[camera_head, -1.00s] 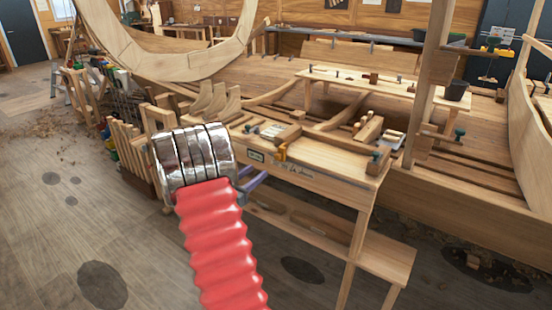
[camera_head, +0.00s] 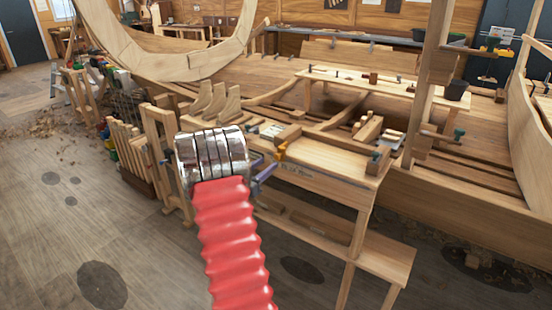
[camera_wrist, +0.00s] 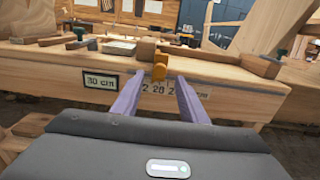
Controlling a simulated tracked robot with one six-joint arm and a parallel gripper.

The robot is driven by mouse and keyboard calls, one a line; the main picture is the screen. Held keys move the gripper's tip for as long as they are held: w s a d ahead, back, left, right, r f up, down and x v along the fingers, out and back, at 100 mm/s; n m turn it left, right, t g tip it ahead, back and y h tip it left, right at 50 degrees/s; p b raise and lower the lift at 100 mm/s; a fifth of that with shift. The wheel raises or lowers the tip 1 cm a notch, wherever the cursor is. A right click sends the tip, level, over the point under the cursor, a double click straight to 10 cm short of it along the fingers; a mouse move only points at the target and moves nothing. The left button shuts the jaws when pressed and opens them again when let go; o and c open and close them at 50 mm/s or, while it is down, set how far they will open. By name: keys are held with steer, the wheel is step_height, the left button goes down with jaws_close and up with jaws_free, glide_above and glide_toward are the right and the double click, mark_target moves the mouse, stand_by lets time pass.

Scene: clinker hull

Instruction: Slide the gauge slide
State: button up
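The gauge slide shows in the wrist view as an orange tab (camera_wrist: 159,68) with a wooden block (camera_wrist: 146,48) just above it, at the bench's front edge. In the head view the orange tab (camera_head: 281,152) is just right of my gripper. My gripper's two purple fingers (camera_wrist: 160,80) are apart, their tips left and right of the tab in the picture. I see no contact, and cannot tell how deep the tab sits between them. A "30 cm" label (camera_wrist: 101,81) and a partly covered number scale (camera_wrist: 165,88) are on the bench front.
The workbench (camera_head: 335,185) carries wooden blocks and tools, with a lower shelf (camera_head: 370,255) underneath. A wooden post (camera_head: 432,75) rises behind the bench. The floor at the left front is clear.

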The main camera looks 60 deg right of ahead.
mark_target(276, 157)
steer(key=d, duration=0.5)
steer(key=s+d, duration=0.1)
steer(key=d, duration=0.1)
steer(key=shift+s+d, duration=0.1)
steer(key=shift+d, duration=0.2)
jaws_close()
steer(key=shift+a, duration=0.1)
